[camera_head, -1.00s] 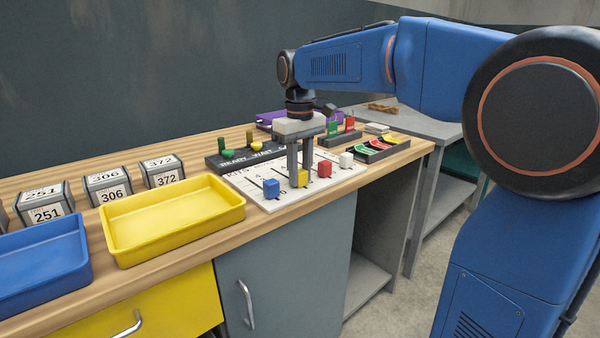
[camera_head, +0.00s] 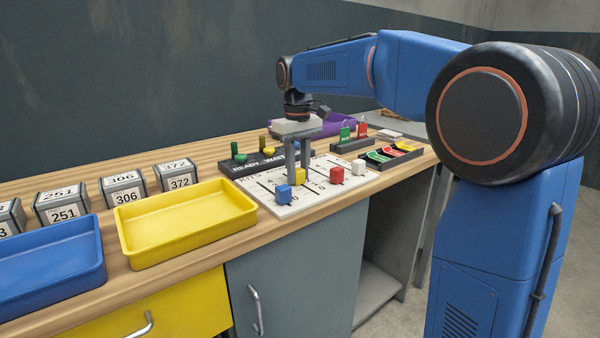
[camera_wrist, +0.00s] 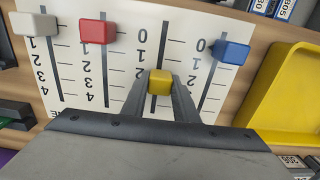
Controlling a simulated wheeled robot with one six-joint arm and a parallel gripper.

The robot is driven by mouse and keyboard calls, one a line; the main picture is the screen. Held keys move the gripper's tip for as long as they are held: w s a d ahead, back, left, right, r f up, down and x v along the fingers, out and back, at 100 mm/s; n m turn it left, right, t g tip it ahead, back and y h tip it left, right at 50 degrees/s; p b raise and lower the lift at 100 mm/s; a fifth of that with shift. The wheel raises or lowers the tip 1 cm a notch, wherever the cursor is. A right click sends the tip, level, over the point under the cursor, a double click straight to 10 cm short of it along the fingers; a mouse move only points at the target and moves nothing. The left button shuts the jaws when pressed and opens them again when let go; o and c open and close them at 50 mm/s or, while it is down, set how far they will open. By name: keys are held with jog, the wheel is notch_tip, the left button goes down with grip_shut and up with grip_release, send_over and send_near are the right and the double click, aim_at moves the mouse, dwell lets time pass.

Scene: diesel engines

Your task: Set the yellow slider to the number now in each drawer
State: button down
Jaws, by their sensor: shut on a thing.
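The yellow slider (camera_head: 299,176) sits on its track on the white slider board (camera_head: 322,199). My gripper (camera_head: 298,172) points straight down over the board and is shut on the yellow slider, a finger on either side. The blue slider (camera_wrist: 230,53), red slider (camera_wrist: 97,31) and white slider (camera_wrist: 35,24) stand on neighbouring tracks. A yellow drawer (camera_head: 165,306) under the counter appears closed; its inside is hidden.
A yellow tray (camera_head: 245,217) and a blue tray (camera_head: 100,262) stand left of the board. Number blocks (camera_head: 178,177) line up behind them.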

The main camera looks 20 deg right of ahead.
aim_at(298, 169)
jog(key=c, duration=1.4)
grip_release()
jog(key=shift+r, duration=0.15)
notch_tip(298, 169, up, 17)
jog(key=s+d+f+m+t, duration=0.1)
jog(key=s+d+f, duration=0.2)
jog(key=s+f, duration=0.45)
jog(key=s+d+f+m+t, duration=0.1)
jog(key=s+d+f, duration=0.25)
jog(key=s, duration=0.65)
jog(key=s+d+f+m+t, duration=0.1)
jog(key=s+f, duration=0.7)
jog(key=f, duration=0.2)
jog(key=s+d+f+m+t, duration=0.1)
jog(key=s+f, duration=0.7)
jog(key=f, duration=0.3)
jog(key=shift+s+d+f+m+t, duration=0.2)
jog(key=shift+s+d+m+t, duration=0.1)
jog(key=shift+s+t, duration=0.1)
